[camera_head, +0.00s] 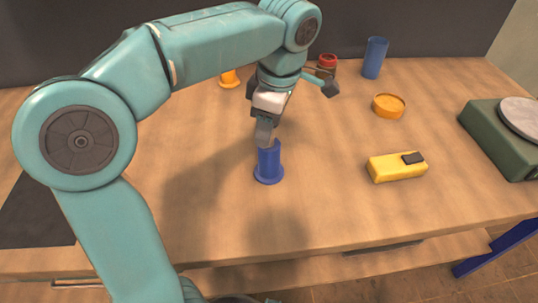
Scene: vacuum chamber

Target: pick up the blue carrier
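A blue flanged piece, which looks like the blue carrier (268,165), stands upright on the wooden table below my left gripper. My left gripper (265,142) points down, with its grey fingertips at the top of the carrier. From this angle I cannot tell whether the fingers are around it, touching it or just above it. The finger gap is hidden. My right gripper is not in view.
A yellow box (395,167) and an orange round container (389,105) are to the right. A blue cylinder (374,58), a red-topped jar (327,65) and an orange piece (229,79) stand farther back. A green device (490,130) is at the right edge.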

